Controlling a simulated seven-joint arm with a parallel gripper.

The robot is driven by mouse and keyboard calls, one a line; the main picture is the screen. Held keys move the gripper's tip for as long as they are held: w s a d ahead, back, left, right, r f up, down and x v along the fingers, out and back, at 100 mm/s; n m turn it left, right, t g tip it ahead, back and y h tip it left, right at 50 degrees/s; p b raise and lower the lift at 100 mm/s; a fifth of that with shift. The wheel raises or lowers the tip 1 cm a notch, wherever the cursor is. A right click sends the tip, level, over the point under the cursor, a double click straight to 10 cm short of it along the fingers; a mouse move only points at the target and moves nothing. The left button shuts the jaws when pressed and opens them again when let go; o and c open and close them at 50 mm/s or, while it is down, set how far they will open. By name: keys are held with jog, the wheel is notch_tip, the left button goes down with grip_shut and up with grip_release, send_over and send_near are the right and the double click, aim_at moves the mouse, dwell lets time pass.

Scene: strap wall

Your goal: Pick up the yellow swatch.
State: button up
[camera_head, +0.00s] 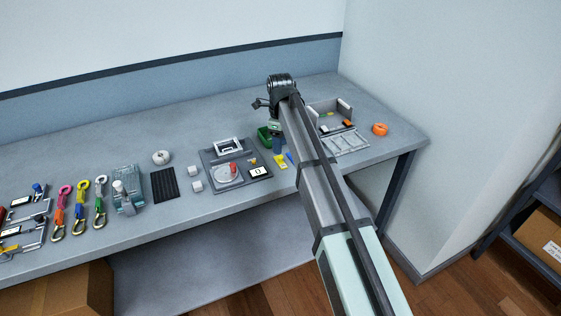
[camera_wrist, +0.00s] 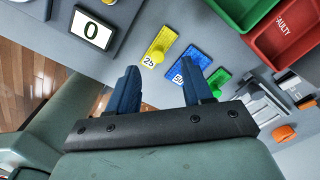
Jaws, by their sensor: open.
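The yellow swatch (camera_wrist: 158,47) is a small flat plate with a raised yellow knob and a label reading 25. It lies on the bench, and it also shows in the head view (camera_head: 280,161) beside my arm. A blue swatch (camera_wrist: 188,66) lies just right of it, partly behind a finger, and a green swatch (camera_wrist: 218,82) lies beyond that. My gripper (camera_wrist: 161,80) is open and empty, with blue fingers apart. In the wrist view the yellow swatch shows just above the gap between the fingertips, with nothing between the fingers.
A scale display (camera_wrist: 91,30) reading 0 stands left of the swatches. A green bin (camera_wrist: 243,10) and a red bin (camera_wrist: 288,38) marked FAULTY stand to the right. An orange object (camera_head: 380,129) sits near the bench's right end. Hooks and fixtures fill the left side.

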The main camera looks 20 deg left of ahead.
aim_at(281, 159)
jog(key=shift+s+f, duration=0.15)
jog(key=shift+f, duration=2.45)
jog(key=shift+c, duration=0.2)
grip_shut()
